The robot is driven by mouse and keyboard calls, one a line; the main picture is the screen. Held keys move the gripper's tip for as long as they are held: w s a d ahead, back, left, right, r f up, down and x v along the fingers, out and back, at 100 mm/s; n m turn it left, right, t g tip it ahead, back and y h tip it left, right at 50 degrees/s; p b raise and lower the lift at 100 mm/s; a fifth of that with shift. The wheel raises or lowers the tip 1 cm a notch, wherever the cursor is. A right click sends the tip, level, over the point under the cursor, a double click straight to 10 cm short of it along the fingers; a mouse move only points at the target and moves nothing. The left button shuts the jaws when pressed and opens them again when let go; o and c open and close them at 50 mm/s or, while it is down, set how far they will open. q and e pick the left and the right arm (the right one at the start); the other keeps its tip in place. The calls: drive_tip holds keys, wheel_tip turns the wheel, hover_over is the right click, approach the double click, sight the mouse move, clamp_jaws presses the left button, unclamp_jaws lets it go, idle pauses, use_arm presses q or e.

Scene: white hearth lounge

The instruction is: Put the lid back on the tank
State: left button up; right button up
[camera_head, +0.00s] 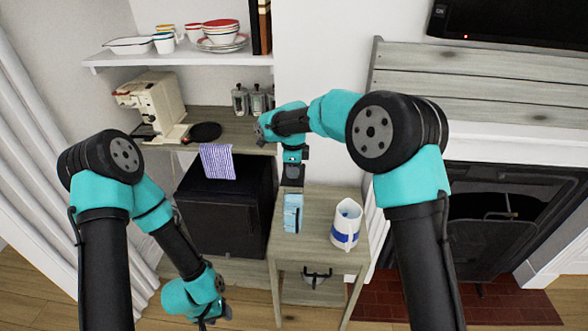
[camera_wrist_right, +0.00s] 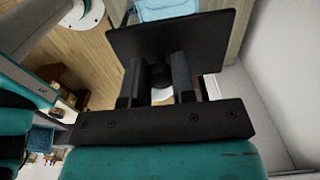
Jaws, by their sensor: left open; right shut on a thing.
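The lid (camera_wrist_right: 205,36) is a dark, flat, square-edged plate with a round knob, seen in the right wrist view. My right gripper (camera_wrist_right: 163,78) is shut on the knob. In the head view this gripper (camera_head: 292,174) is at the back edge of the small table, behind the tank. The tank (camera_head: 292,214) is a light-blue, boxy container standing on that table. Part of it shows beyond the lid in the wrist view (camera_wrist_right: 166,9). The lid is apart from the tank. My left gripper (camera_head: 212,316) is open, low at the bottom left, away from the table.
A white jug with a blue band (camera_head: 345,226) stands right of the tank on the small wooden table (camera_head: 318,252). A coffee machine (camera_head: 152,103), a black round disc (camera_head: 205,131) and metal canisters (camera_head: 250,101) are on the counter behind. A striped cloth (camera_head: 217,161) hangs from its edge.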

drive_tip(key=shift+f, duration=0.15)
drive_tip(key=shift+f, duration=3.05)
drive_tip(key=shift+f, duration=0.15)
idle(0.3)
drive_tip(key=o, duration=1.5)
drive_tip(key=shift+c, duration=0.2)
drive_tip(key=shift+r, duration=3.5)
